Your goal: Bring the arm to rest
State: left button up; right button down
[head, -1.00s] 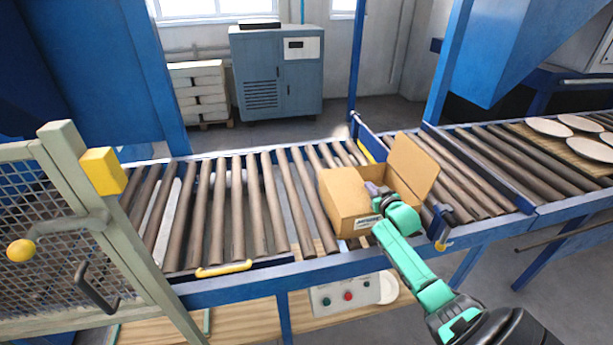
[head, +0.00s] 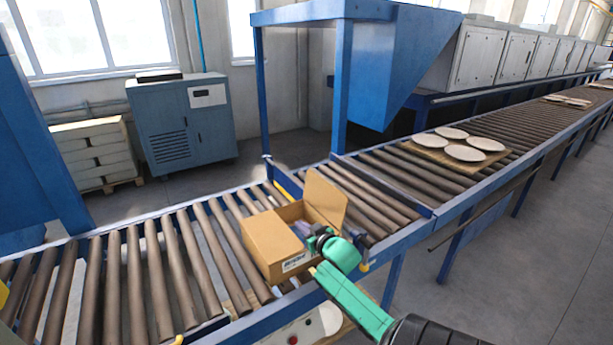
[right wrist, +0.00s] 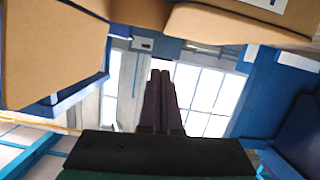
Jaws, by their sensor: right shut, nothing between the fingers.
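My right gripper (head: 305,230) is at the open side of a cardboard box (head: 275,249) on the roller conveyor, partly hidden by my green wrist. In the right wrist view its two dark fingers (right wrist: 160,78) are together with nothing between them. Cardboard (right wrist: 50,50) fills the upper left and top of that view, close to the fingers. I cannot tell whether the fingers touch the box. My right arm (head: 350,305) reaches in from the lower right. My left gripper is not in view.
The roller conveyor (head: 185,260) runs from lower left to upper right. Several round plates (head: 465,153) lie on a wooden board to the right. A blue-grey cabinet (head: 175,130) and stacked pale blocks (head: 95,150) stand behind. Floor at right is open.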

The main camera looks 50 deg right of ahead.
jog(key=v, duration=0.2)
jog(key=shift+s+a+r, duration=0.1)
jog(key=shift+s, duration=0.2)
